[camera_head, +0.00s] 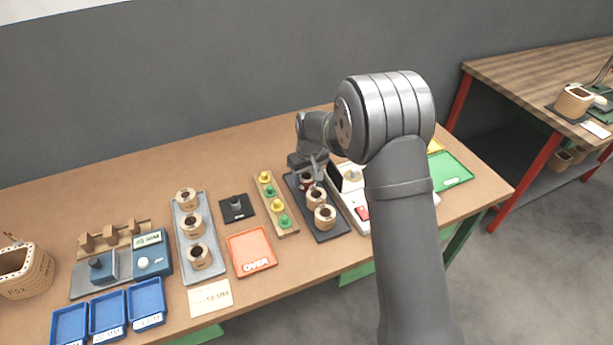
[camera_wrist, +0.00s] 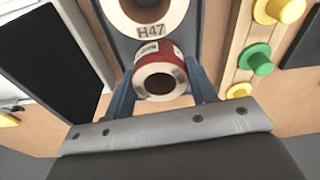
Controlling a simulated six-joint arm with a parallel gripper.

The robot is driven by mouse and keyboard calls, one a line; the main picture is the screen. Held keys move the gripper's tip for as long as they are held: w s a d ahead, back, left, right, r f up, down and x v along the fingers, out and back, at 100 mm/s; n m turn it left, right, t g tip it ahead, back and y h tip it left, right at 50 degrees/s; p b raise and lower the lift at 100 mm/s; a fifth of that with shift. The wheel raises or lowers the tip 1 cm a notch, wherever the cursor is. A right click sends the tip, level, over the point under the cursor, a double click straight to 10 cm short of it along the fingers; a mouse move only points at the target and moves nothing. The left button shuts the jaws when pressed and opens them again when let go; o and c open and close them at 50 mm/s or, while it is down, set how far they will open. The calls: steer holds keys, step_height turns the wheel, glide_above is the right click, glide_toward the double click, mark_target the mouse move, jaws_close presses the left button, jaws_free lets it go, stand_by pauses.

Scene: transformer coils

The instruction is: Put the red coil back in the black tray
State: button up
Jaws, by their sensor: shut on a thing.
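The red coil (camera_wrist: 150,50) has a red winding and a pale end with a dark hole. My gripper (camera_wrist: 162,84) is shut on it, one finger on each side. In the head view the red coil (camera_head: 306,182) is partly hidden by my gripper (camera_head: 308,172). Two tan coils (camera_head: 316,198) stand in the tray's middle and near places. In the wrist view the tan coil marked H47 (camera_wrist: 150,30) is just beyond the red one.
A wooden strip with green and yellow pegs (camera_head: 277,206) lies left of the black tray. A white device (camera_head: 357,202) stands close on its right. Farther left are an orange tray (camera_head: 250,250), a grey tray (camera_head: 186,262) with tan coils, and blue bins (camera_head: 108,314).

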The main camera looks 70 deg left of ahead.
steer(key=o, duration=1.2)
steer(key=shift+f, duration=0.1)
steer(key=shift+c, duration=0.2)
step_height(320, 180, up, 12)
steer(key=d, duration=0.1)
steer(key=shift+d, duration=0.25)
steer(key=shift+w, duration=0.1)
steer(key=f, duration=0.4)
steer(key=a+f, duration=0.1)
steer(key=f, duration=0.7)
steer(key=shift+a+f, duration=0.15)
steer(key=shift+a, duration=0.05)
step_height(320, 180, up, 3)
steer(key=shift+r, duration=0.6)
